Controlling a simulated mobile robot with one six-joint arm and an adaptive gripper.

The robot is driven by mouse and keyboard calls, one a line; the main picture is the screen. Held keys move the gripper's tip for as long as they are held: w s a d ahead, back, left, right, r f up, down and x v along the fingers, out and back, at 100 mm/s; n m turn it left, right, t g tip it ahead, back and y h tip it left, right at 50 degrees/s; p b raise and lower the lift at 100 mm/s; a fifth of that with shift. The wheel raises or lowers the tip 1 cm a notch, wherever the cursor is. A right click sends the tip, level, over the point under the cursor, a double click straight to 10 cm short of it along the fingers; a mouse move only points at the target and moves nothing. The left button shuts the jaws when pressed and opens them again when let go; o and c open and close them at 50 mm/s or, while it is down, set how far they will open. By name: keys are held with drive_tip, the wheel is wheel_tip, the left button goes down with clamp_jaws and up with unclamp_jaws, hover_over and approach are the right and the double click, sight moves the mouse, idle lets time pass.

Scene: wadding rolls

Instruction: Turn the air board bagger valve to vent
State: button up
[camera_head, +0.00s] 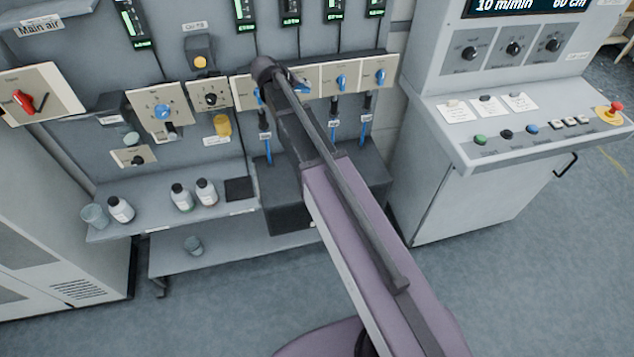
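A row of beige valve plates (361,77) with small blue handles runs along the back panel at top centre. Two handles show clearly, one right of my arm (341,82) and one further right (380,77). The plate lettering is too small to read, so I cannot tell which is the bagger valve. My arm reaches up over the left part of this row. My gripper (296,80) is at the arm's far end, close to the plates and mostly hidden behind the arm. A blue handle (303,86) shows right beside it; I cannot tell if they touch.
A red main air handle (23,102) and a larger blue knob (163,112) are to the left. Bottles (181,198) and a cup (94,215) stand on a shelf below. A control console (540,130) with a red stop button (615,108) stands at right. The front floor is clear.

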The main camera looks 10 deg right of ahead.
drive_tip(key=shift+d+r+m+y+p, duration=0.1)
drive_tip(key=shift+m+y+p, duration=0.15)
drive_tip(key=shift+y+p, duration=0.7)
drive_tip(key=shift+d+m+y+p, duration=0.1)
drive_tip(key=shift+m+y+p, duration=0.3)
drive_tip(key=shift+y, duration=0.95)
drive_tip(key=shift+y+p, duration=0.4)
drive_tip(key=shift+y, duration=0.7)
drive_tip(key=shift+r, duration=0.15)
drive_tip(key=p+v, duration=1.3)
drive_tip(key=v, duration=0.1)
drive_tip(key=s+f+g+b, duration=0.1)
drive_tip(key=s+f+b, duration=0.3)
drive_tip(key=f+b, duration=0.8)
drive_tip(key=s+f+g+b, duration=0.1)
drive_tip(key=s+f+b, duration=0.4)
drive_tip(key=f+b, duration=0.7)
drive_tip(key=s+f+g+b, duration=0.1)
drive_tip(key=s+f+b, duration=0.4)
drive_tip(key=f+b, duration=0.8)
drive_tip(key=shift+d+f, duration=0.25)
drive_tip(key=shift+f, duration=0.45)
drive_tip(key=shift+s, duration=0.2)
